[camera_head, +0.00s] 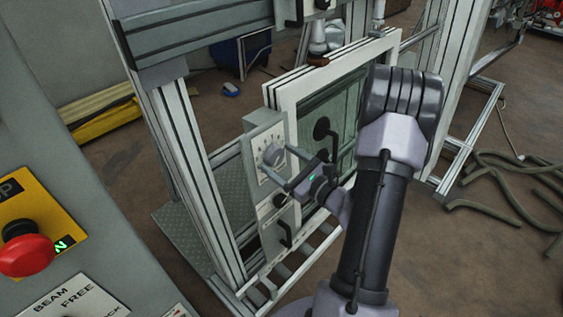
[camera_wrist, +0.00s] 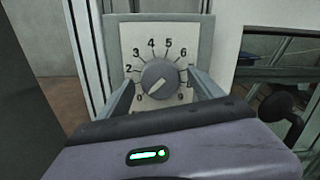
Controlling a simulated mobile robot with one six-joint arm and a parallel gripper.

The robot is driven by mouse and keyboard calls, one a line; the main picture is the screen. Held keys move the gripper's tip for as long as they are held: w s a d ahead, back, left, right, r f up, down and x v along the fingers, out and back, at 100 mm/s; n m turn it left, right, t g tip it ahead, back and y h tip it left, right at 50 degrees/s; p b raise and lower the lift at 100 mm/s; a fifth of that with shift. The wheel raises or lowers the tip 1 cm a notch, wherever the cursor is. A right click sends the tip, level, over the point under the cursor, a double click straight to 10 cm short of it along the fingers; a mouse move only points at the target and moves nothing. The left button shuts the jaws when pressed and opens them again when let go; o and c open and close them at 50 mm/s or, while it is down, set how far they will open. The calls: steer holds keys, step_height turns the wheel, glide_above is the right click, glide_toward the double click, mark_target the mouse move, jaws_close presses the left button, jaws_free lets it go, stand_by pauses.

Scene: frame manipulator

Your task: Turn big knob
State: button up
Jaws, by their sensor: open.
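The big knob (camera_wrist: 160,78) is a round grey dial with a pale pointer mark, on a white plate (camera_wrist: 125,40) numbered 0 to 9. In the wrist view the pointer slants to the lower left, near the low numbers. In the head view the knob (camera_head: 271,155) sits on a grey panel box on the frame. My gripper (camera_head: 278,166) is open in front of the dial. In the wrist view its two fingers (camera_wrist: 161,88) stand left and right of the knob, with gaps visible. I cannot tell whether the fingertips reach the knob's depth.
A framed glass door (camera_head: 345,100) with a black handle (camera_head: 322,130) is right of the panel. A smaller black handle (camera_head: 285,234) sits below the dial. Aluminium posts (camera_head: 190,170) stand left. A red emergency button (camera_head: 26,254) is at near left. Hoses (camera_head: 510,175) lie on the floor at right.

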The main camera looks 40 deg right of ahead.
steer(key=c, duration=1.4)
steer(key=shift+o, duration=0.2)
steer(key=shift+m+p, duration=0.3)
steer(key=shift+p, duration=0.05)
